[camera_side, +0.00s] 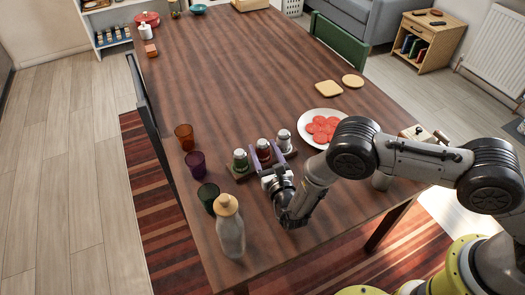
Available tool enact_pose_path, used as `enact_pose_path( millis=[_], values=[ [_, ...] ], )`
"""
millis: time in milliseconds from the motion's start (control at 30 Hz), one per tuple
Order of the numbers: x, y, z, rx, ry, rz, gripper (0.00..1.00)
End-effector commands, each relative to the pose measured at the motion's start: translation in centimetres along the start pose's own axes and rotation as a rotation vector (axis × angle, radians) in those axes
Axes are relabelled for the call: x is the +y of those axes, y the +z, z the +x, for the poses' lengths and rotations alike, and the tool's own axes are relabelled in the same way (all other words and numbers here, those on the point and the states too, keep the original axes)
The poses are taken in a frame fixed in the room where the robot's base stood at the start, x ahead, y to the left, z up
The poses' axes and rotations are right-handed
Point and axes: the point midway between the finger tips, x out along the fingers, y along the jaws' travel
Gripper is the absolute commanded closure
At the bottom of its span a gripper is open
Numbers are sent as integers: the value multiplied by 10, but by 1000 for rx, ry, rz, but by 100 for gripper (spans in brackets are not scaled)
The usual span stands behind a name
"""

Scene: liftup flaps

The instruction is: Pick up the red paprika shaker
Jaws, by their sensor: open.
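The red paprika shaker (264,154) has a silver cap and stands upright in a dark rack (241,177), between a green shaker (240,160) and a grey-white shaker (284,141). My gripper (265,152) is open, low at the near side of the rack. Its fingers appear to lie to the left and right of the red shaker. I cannot tell whether they touch it. The lower part of the shaker is partly hidden by my gripper.
Orange (184,137), purple (195,164) and dark green (209,197) cups stand left of the rack. A bottle with a wooden cap (230,232) is at the near left. A plate of red slices (300,136) lies to the right. The far wooden table (225,75) is mostly clear.

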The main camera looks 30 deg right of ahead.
Motion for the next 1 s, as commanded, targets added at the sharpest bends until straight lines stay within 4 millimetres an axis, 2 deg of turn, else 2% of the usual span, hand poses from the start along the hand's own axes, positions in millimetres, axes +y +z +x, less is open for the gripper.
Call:
enact_pose_path(
  millis=[100, 233, 367, 567, 900, 933, 1000],
  values=[
    [1, -3, 19, 0, -3, 0, 34],
    [1, -3, 35, 0, -2, 0, 34],
    [1, -2, 42, -1, -2, 0, 34],
    [2, -2, 42, 0, -1, 0, 34],
    [2, -2, 41, 0, -1, 0, 95],
    [2, -2, 41, 0, -1, 0, 100],
    [2, -2, 41, -1, -1, 0, 100]
  ],
)
